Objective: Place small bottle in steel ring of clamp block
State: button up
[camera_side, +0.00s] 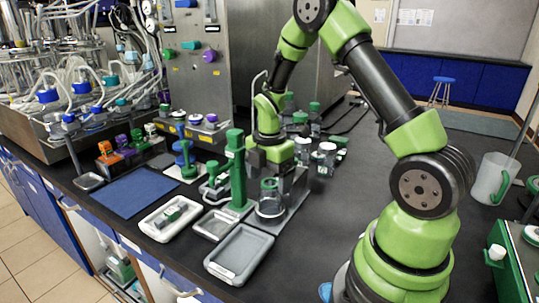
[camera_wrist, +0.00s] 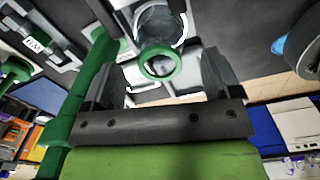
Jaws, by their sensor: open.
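The small bottle (camera_side: 269,194) is clear with a green collar at its top. It stands upright at the front of the grey clamp block (camera_side: 291,196), and its lower end appears to sit inside the steel ring (camera_side: 270,213). In the wrist view the bottle's green collar (camera_wrist: 160,62) lies between the finger tips, with its clear body and the bright steel ring (camera_wrist: 184,32) beyond. My gripper (camera_wrist: 160,55) is open, one dark finger on each side of the collar with visible gaps. In the side view my gripper (camera_side: 272,168) is just above and behind the bottle.
A tall green post (camera_side: 236,170) stands close left of the bottle. Grey trays (camera_side: 240,254), a white tray (camera_side: 170,217) and a blue mat (camera_side: 131,191) lie in front and left. Green-capped bottles (camera_side: 300,118) stand behind. The dark bench to the right is mostly clear.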

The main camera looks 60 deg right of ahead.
notch_tip(320, 180, up, 7)
jog(key=shift+r, duration=0.2)
jog(key=s+a+r+m+t+y, duration=0.2)
jog(key=s+a+r+m+t, duration=0.5)
jog(key=s+a+r+m, duration=0.7)
jog(key=m, duration=0.5)
jog(key=shift+s+m, duration=0.15)
jog(key=shift+m, duration=0.25)
